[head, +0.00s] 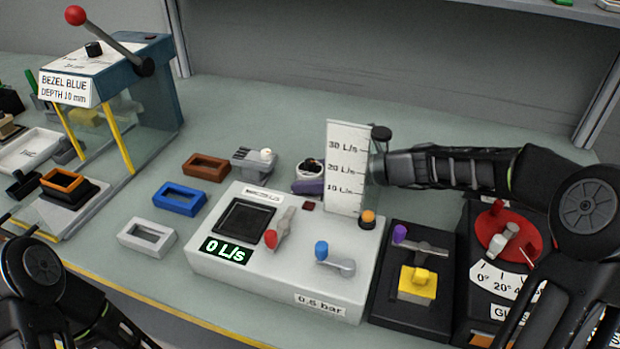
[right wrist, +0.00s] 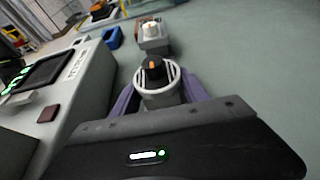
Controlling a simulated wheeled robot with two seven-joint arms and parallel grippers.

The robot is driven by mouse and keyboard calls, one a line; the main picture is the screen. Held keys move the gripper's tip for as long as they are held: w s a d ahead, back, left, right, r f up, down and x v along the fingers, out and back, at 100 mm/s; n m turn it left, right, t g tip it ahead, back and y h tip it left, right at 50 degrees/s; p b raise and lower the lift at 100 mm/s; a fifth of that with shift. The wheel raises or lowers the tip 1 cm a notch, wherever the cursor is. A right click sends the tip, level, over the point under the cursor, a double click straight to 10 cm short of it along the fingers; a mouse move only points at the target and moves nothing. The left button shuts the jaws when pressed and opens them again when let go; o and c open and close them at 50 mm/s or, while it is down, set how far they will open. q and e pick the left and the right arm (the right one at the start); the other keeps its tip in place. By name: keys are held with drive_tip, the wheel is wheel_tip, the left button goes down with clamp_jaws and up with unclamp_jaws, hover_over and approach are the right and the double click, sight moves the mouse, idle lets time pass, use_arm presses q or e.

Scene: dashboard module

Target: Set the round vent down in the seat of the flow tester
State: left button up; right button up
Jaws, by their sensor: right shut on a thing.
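The round vent (right wrist: 165,92), a pale slatted disc with a dark knob and an orange mark, sits between the purple fingers of my right gripper (right wrist: 155,98). The tester is a pale box reading 0 L/s, with a dark square recess (head: 245,221) on top that looks like the seat. The vent is apart from the recess, behind and right of it. My left gripper is out of view; only arm parts show at lower left.
The scale board (head: 346,165) stands upright near my right forearm. Red (head: 271,239) and blue (head: 321,250) levers stand on the tester's top. A grey part with a white knob (head: 255,160) and brown, blue and white frames (head: 180,198) lie to the left.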

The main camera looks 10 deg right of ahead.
drive_tip(key=c, duration=0.6)
drive_tip(key=shift+r, duration=0.15)
wheel_tip(320, 180, up, 10)
drive_tip(key=shift+f+p, duration=0.1)
drive_tip(key=shift+p, duration=0.6)
